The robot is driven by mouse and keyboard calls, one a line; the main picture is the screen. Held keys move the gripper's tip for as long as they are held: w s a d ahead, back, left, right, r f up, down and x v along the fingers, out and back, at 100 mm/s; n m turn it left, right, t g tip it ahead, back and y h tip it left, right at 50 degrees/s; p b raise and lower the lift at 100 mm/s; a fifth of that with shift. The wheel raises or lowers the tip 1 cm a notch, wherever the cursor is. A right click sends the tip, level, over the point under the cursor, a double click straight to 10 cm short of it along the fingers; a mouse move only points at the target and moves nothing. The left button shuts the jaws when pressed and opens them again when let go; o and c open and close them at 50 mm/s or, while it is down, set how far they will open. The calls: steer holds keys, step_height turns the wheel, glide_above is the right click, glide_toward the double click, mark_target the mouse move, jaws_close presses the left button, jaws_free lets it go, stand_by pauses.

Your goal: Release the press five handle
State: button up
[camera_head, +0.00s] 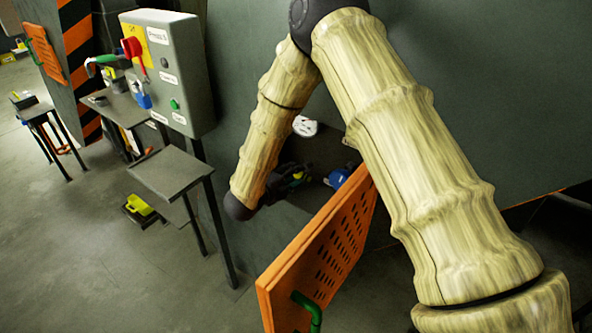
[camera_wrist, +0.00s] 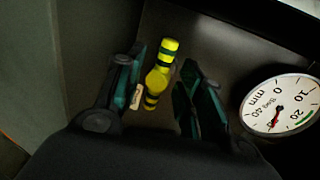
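My gripper (camera_wrist: 162,62) is inside the dark press opening. In the wrist view its two fingers stand apart, one on each side of a yellow handle (camera_wrist: 160,75) with dark green bands. Dark gaps show between the handle and both fingers, so it does not look gripped. In the head view my gripper (camera_head: 292,180) is small and dark at the opening, and I cannot make out the yellow handle there. The grey control box (camera_head: 165,75) labelled Press 5 stands left of the opening.
A round white gauge (camera_wrist: 280,103) is right of the fingers. An orange perforated door (camera_head: 322,250) with a green handle (camera_head: 308,309) stands open close to my arm. A small grey table (camera_head: 170,172) stands below the control box. Open floor lies at left.

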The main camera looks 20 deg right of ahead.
steer(key=shift+w+d, duration=0.35)
steer(key=shift+d, duration=0.35)
steer(key=shift+w+d+f+p, duration=0.3)
steer(key=shift+w+d, duration=0.05)
steer(key=shift+w, duration=0.05)
steer(key=shift+s, duration=0.1)
jaws_close()
